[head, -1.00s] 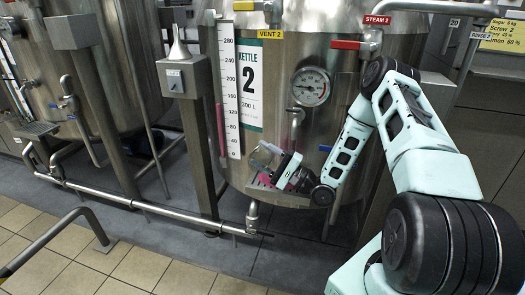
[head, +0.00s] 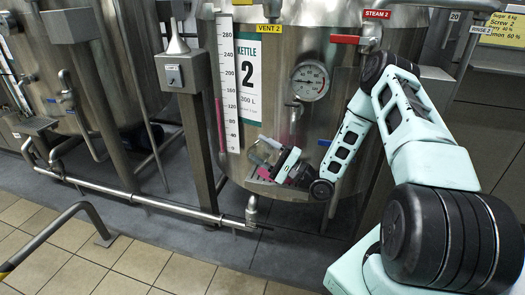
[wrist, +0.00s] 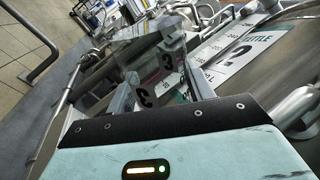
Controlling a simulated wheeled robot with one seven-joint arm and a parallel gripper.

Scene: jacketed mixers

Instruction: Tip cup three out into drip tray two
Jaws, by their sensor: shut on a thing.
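My gripper (head: 285,165) is shut on a clear cup (head: 264,152), low in front of kettle two. The cup is tipped well over to one side. In the wrist view the cup (wrist: 150,50) sits between the fingers, and black labels with the number 3 show there. A little pink shows around the cup and gripper in the head view; I cannot tell if it is liquid in the cup. A grey drip tray (head: 270,188) shows just beneath, partly hidden by the gripper and cup.
Kettle two (head: 280,60) stands close behind the gripper, with a dial gauge (head: 310,81) above it. A steel post (head: 195,130) stands left of the cup. A low pipe (head: 150,203) runs along the floor. Tiled floor (head: 130,265) is clear in front.

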